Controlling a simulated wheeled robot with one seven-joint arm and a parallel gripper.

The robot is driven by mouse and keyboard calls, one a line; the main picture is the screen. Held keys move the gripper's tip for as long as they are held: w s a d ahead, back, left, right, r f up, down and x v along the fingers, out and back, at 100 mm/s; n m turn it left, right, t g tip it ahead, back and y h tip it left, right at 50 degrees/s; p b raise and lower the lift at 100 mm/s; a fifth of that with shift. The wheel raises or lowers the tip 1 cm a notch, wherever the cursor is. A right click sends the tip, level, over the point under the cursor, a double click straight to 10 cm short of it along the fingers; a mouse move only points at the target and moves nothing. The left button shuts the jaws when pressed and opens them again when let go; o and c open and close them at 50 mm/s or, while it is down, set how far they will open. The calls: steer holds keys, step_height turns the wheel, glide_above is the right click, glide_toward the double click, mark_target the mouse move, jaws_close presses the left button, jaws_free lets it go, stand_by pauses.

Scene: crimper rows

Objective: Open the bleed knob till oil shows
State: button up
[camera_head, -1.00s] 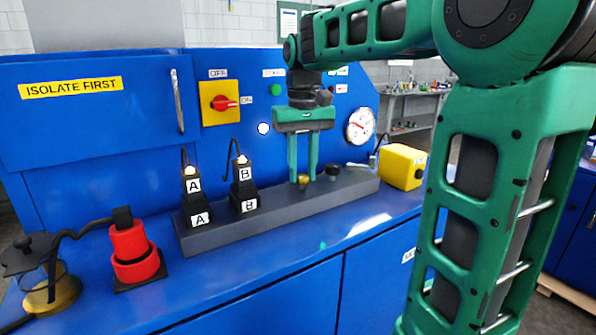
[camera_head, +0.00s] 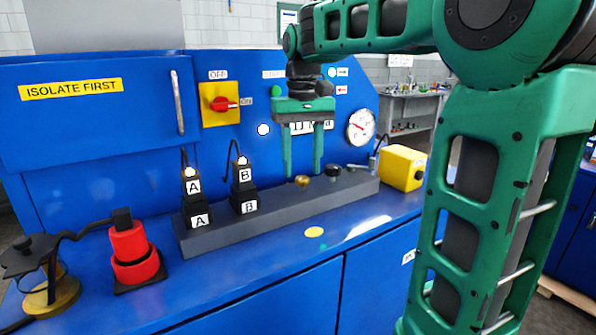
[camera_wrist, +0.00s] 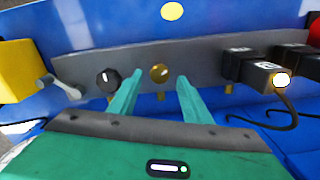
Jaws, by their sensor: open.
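The brass knob (camera_head: 302,181), apparently the bleed knob, sits on the grey manifold block (camera_head: 345,188), left of a black knob (camera_head: 333,170). My gripper (camera_head: 303,172) is open and empty just above the brass knob, its fingers apart and pointing down. In the wrist view the brass knob (camera_wrist: 159,72) shows uncovered between the two fingertips, with the black knob (camera_wrist: 109,80) to its left. A flat yellow oil-coloured spot (camera_head: 314,232) lies on the blue bench top in front of the block; it also shows in the wrist view (camera_wrist: 172,11).
Black couplings marked A (camera_head: 195,198) and B (camera_head: 243,188) stand on the block's left part. A red jack-like piece (camera_head: 135,252) and a glass jar (camera_head: 45,275) are farther left. A yellow box (camera_head: 402,167) stands right. A gauge (camera_head: 360,126) and red switch (camera_head: 222,104) are on the panel.

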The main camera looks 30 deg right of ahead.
mark_target(302, 177)
step_height(302, 177, up, 9)
stand_by(0.3)
steer(key=shift+w+f, duration=0.1)
steer(key=shift+f, duration=0.05)
stand_by(2.7)
